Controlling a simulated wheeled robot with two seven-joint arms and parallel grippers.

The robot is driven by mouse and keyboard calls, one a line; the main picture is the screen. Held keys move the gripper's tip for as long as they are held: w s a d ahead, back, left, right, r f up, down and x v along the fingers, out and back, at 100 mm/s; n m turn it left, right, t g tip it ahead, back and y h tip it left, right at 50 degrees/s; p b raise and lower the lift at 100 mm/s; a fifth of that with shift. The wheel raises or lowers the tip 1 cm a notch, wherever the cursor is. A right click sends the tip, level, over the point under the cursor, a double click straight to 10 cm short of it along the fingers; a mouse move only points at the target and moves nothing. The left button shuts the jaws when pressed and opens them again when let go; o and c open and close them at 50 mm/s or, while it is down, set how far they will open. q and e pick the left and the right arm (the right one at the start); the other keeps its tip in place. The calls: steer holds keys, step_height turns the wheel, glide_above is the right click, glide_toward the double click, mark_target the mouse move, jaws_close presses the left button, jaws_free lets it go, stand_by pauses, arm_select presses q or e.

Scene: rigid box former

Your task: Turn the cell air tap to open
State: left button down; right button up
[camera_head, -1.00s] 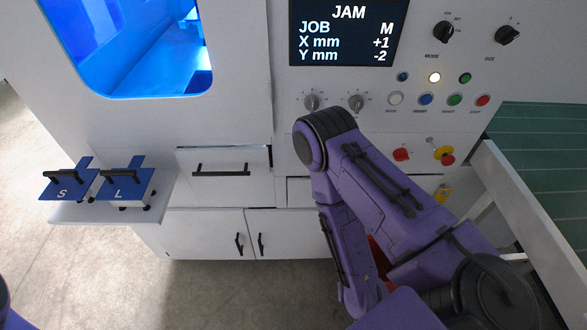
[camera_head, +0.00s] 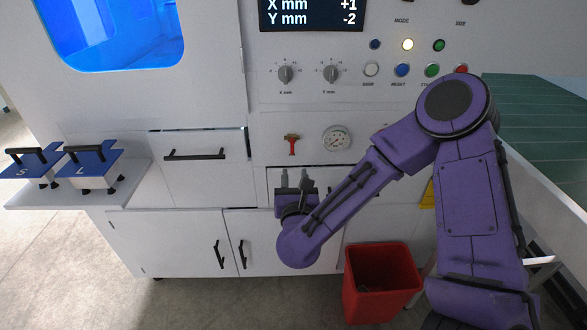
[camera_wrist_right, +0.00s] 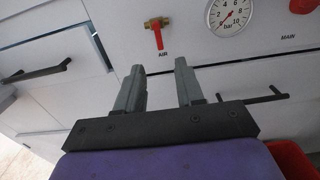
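The air tap (camera_head: 291,144) is a small brass valve with a red handle on the white machine front, left of the pressure gauge. The handle hangs downward. In the right wrist view the tap (camera_wrist_right: 157,36) shows above the word AIR, beyond the fingertips. My right gripper (camera_head: 294,174) points at the panel below the tap, apart from it. In the wrist view its two grey fingers (camera_wrist_right: 159,72) stand apart with nothing between them, so it is open. My left gripper is not in view.
The round gauge (camera_head: 336,139) sits just right of the tap, its needle near the low end. A drawer handle (camera_wrist_right: 252,97) lies close by the right finger. A red bin (camera_head: 381,285) stands on the floor. Blue S and L plates (camera_head: 90,158) rest on the left shelf.

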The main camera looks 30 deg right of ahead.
mark_target(292, 151)
steer(key=p+x, duration=0.2)
steer(key=x, duration=0.8)
steer(key=shift+w+f, duration=0.1)
steer(key=shift+w, duration=0.1)
steer(key=shift+c, duration=0.3)
jaws_close()
